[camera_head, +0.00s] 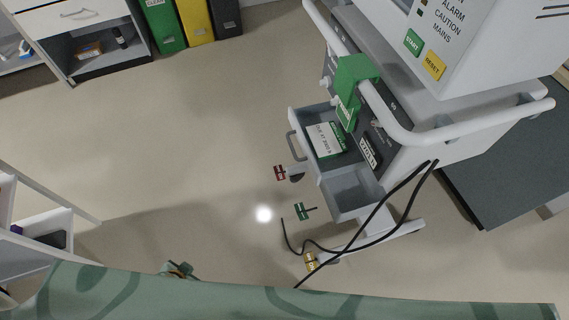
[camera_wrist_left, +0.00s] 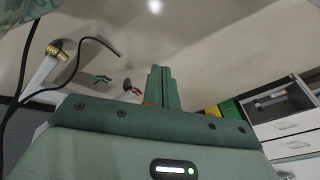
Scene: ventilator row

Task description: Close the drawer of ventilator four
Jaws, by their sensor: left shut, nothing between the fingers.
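The ventilator (camera_head: 480,50) stands on a white wheeled cart at the upper right of the head view. A drawer (camera_head: 308,128) juts out to the left from the cart, open, with a grey handle (camera_head: 294,146) on its front. A white and green box (camera_head: 327,140) lies in it. I cannot read a number four on the machine. My left gripper (camera_wrist_left: 160,88) is shut and empty in the left wrist view. In the head view it seems to show only as a small dark green tip (camera_head: 180,270) at the bottom, well apart from the drawer. My right gripper is out of sight.
An open grey bin (camera_head: 352,190) adjoins the drawer. A white rail (camera_head: 455,130) and green tag (camera_head: 350,88) are above. Black hoses (camera_head: 375,212) hang below, near coloured tags at the cart's feet. Cabinets and binders (camera_head: 163,25) stand upper left. The floor between is clear.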

